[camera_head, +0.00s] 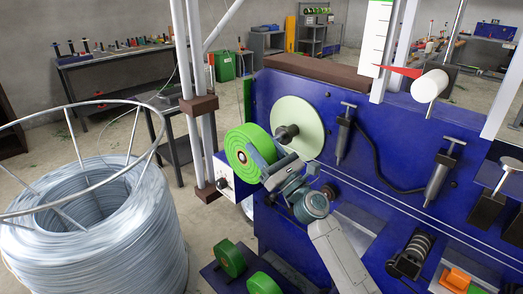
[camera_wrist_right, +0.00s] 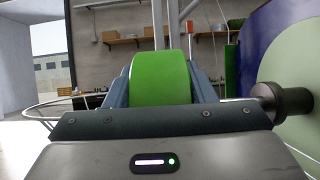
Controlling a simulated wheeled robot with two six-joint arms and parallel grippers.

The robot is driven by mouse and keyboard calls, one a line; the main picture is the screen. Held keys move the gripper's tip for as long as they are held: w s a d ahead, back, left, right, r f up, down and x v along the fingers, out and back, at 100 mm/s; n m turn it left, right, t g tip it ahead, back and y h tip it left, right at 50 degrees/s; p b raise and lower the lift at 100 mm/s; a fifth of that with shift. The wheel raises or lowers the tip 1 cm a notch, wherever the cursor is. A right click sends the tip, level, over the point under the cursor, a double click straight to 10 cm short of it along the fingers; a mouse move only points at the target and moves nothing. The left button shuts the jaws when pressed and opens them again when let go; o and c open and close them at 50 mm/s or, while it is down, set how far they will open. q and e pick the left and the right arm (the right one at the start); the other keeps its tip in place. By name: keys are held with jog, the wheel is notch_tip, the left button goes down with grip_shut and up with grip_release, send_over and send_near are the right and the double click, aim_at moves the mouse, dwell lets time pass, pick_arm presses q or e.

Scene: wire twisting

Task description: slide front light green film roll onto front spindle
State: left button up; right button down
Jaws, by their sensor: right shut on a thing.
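My right gripper (camera_head: 266,160) is shut on a light green film roll (camera_head: 240,150). The roll is held clear in the air, to the left of the dark spindle (camera_head: 287,132). This spindle sticks out in front of a pale green disc (camera_head: 306,122) on the blue machine panel. In the right wrist view the roll (camera_wrist_right: 161,80) sits between the two fingers. The spindle (camera_wrist_right: 284,101) and the disc (camera_wrist_right: 300,75) are at the right there, apart from the roll. My left gripper is not in view.
A large wire coil (camera_head: 95,235) in a metal frame stands at the left. Two more green rolls (camera_head: 230,258) are low at the bottom centre. White posts (camera_head: 207,120) with brown blocks stand just left of the held roll. The blue panel (camera_head: 390,130) carries clamps and rollers.

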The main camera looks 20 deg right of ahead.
pick_arm(q)
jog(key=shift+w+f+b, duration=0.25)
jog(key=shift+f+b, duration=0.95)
jog(key=shift+b, duration=0.1)
pick_arm(e)
jog(key=shift+w+d+r, duration=0.1)
jog(key=shift+w+d, duration=0.25)
jog(key=shift+d, duration=0.55)
jog(key=shift+w+d, duration=0.3)
jog(key=shift+d, duration=0.6)
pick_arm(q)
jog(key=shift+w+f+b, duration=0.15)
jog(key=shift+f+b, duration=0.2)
pick_arm(e)
jog(key=shift+d+r, duration=0.2)
pick_arm(q)
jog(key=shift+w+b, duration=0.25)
jog(key=shift+b, duration=0.05)
pick_arm(e)
jog(key=shift+d+r, duration=0.1)
jog(key=shift+d, duration=0.1)
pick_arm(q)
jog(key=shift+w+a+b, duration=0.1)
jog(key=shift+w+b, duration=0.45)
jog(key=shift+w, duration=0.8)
pick_arm(e)
jog(key=shift+w+d+r+n, duration=0.1)
jog(key=shift+d+r+n, duration=0.2)
jog(key=shift+r, duration=0.1)
